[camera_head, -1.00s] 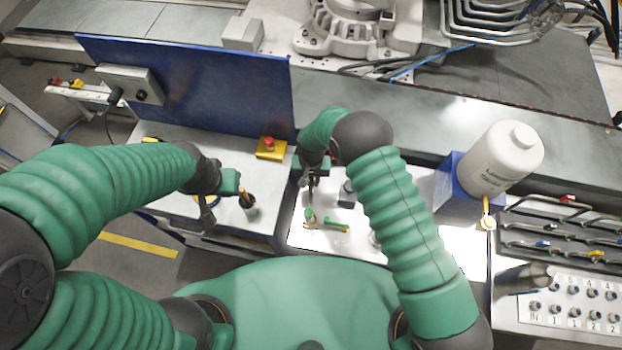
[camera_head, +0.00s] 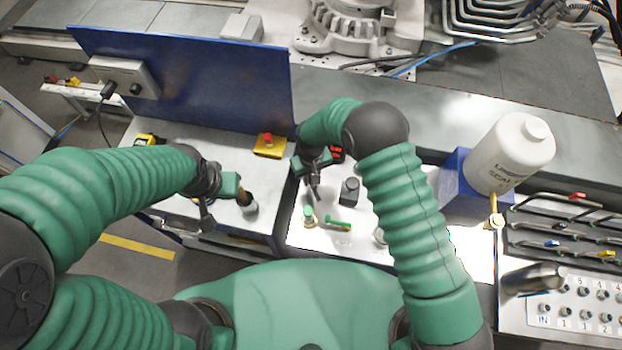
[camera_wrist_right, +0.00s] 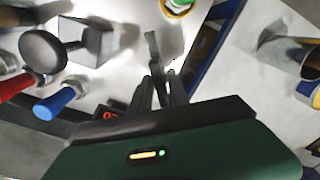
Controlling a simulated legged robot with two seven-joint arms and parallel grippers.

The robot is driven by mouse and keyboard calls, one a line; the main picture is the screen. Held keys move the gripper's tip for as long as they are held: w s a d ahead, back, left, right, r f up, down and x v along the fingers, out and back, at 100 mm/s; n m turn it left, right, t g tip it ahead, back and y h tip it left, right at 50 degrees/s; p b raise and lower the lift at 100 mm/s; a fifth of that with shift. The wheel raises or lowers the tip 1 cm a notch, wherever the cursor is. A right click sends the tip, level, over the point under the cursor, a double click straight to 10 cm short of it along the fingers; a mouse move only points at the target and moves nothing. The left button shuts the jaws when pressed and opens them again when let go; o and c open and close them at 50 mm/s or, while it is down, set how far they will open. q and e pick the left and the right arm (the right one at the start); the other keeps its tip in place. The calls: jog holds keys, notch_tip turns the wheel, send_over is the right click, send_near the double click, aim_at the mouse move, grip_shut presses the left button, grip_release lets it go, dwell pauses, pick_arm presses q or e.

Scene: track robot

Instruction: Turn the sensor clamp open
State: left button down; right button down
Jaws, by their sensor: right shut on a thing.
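My right gripper (camera_head: 315,190) reaches down over the left part of the white panel (camera_head: 345,245). In the right wrist view its dark fingers (camera_wrist_right: 163,92) are close together around the lower end of a thin grey lever-like piece (camera_wrist_right: 152,46), which looks like the sensor clamp's handle. The fingers hide its base, so I cannot tell how far it is turned. My left gripper (camera_head: 207,215) hangs over the left bench, beside a brown-topped handle (camera_head: 244,198); its finger gap is unclear.
A grey block with a black knob (camera_head: 349,190), a green button (camera_head: 308,213) and a green-yellow lever (camera_head: 338,224) stand close to my right gripper. A red display (camera_head: 336,153) lies behind it. A white bottle (camera_head: 508,155) stands right; a blue board (camera_head: 185,85) rises behind the left bench.

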jog(key=n+b, duration=0.3)
jog(key=n, duration=0.2)
jog(key=shift+n, duration=0.3)
jog(key=n+b, duration=0.1)
jog(key=n, duration=0.1)
jog(key=shift+n, duration=0.3)
jog(key=shift+r+n+b, duration=0.1)
jog(key=shift+n+b, duration=0.2)
jog(key=shift+n, duration=1.1)
jog(key=shift+w, duration=0.1)
jog(key=c, duration=1.4)
grip_release()
jog(key=shift+o, duration=0.8)
notch_tip(320, 180, up, 17)
jog(key=b, duration=0.3)
